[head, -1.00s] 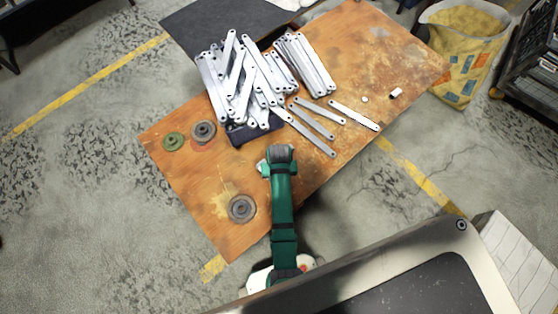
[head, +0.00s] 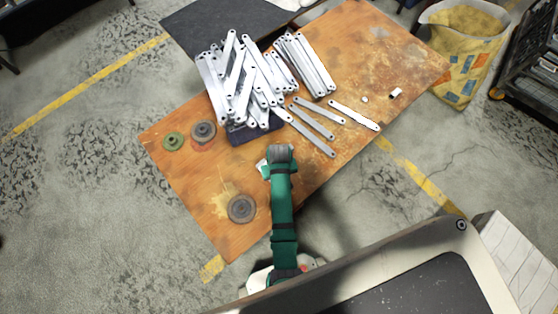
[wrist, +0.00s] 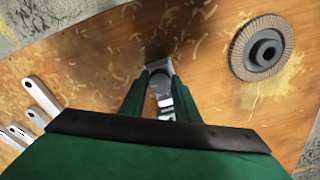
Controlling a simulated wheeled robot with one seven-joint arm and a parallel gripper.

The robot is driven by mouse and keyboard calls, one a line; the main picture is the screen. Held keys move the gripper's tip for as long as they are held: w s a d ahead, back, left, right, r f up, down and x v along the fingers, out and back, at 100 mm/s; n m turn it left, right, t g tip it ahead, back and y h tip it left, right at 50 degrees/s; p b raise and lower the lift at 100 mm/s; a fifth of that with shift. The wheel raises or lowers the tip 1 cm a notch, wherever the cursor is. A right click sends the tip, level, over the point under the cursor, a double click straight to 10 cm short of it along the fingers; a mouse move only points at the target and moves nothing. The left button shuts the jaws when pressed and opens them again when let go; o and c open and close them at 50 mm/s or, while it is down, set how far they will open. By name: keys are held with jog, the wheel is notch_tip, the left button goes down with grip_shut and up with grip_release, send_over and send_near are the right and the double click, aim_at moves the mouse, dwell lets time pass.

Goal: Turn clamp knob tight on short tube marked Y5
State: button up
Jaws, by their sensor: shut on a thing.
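My gripper (wrist: 160,80) is at the near edge of the wooden table. In the wrist view its two green fingers are closed on a small grey metal piece (wrist: 160,68), which stands between them over the tabletop. The piece could be the clamp knob or part of the tube, but I cannot tell which. In the head view my arm covers most of that spot, and only a small pale bit (head: 262,165) shows to the left of my wrist. I can read no Y5 mark in either view.
The worn table (head: 205,215) holds a dark bin (head: 258,137) heaped with galvanized brackets, with loose brackets (head: 313,118) beside it. A grey disc (head: 241,209) lies left of my arm; it shows in the wrist view (wrist: 262,48).

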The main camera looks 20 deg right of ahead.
jog(key=m, duration=0.8)
jog(key=shift+m, duration=0.4)
jog(key=m, duration=0.7)
jog(key=shift+m, duration=0.4)
jog(key=o, duration=0.9)
jog(key=shift+r, duration=3.05)
